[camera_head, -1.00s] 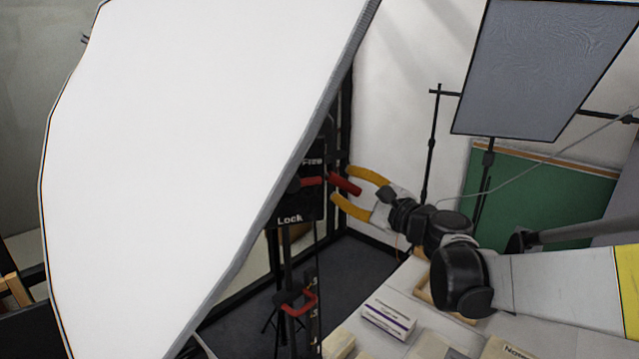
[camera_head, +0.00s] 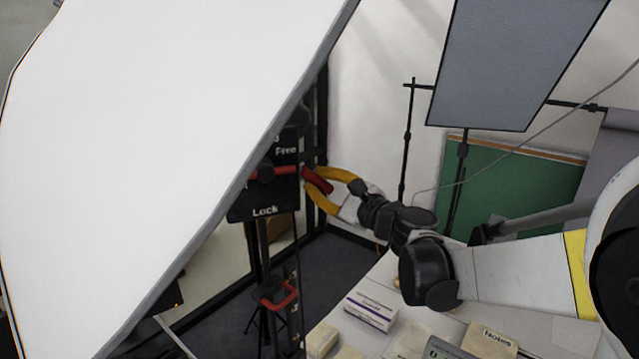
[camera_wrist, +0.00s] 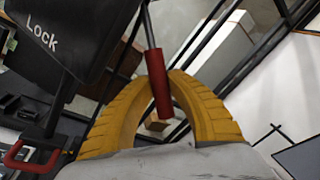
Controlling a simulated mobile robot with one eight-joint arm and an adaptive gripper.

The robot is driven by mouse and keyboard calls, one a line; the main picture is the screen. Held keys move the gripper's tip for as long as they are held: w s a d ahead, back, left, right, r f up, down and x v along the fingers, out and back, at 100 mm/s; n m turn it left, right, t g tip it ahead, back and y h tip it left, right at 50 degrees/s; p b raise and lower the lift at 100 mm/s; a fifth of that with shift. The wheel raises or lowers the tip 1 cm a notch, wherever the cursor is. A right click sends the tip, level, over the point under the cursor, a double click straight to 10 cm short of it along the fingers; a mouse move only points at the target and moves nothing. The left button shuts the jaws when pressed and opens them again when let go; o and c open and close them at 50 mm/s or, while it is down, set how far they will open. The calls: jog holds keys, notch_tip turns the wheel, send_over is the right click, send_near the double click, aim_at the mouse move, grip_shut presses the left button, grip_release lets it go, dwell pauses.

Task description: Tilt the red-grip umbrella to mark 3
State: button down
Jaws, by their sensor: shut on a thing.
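The umbrella (camera_head: 150,130) is a large white panel filling the left of the head view, its edge leaning to the upper right. Its red grip (camera_head: 317,180) also shows in the wrist view (camera_wrist: 158,88), on a thin grey rod. My gripper (camera_head: 318,186) has yellow fingers closed around the red grip; they also show in the wrist view (camera_wrist: 168,78). A black plate (camera_head: 264,200) reads "Free" and "Lock", with a red lever (camera_head: 272,171) nearer "Free". A character above "Free" is partly hidden by the umbrella. I cannot clearly read mark 3.
A lower red handle (camera_head: 286,296) is on the stand. A table at lower right holds a white box (camera_head: 371,311) and a "Notes" box (camera_head: 488,341). A grey panel (camera_head: 515,60) on a stand and a green board (camera_head: 515,190) stand behind my arm.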

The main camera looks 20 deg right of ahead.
jog(key=shift+s+a+f+m+t+b, duration=0.1)
jog(key=shift+a+f+m+t+b, duration=0.05)
jog(key=shift+a+f+m+b, duration=0.3)
jog(key=shift+a+f+m+t+b, duration=0.2)
jog(key=shift+f+m+b, duration=0.15)
jog(key=shift+f, duration=0.2)
jog(key=c, duration=1.5)
grip_release()
jog(key=shift+c, duration=0.2)
jog(key=shift+o, duration=1.4)
jog(key=shift+a, duration=0.15)
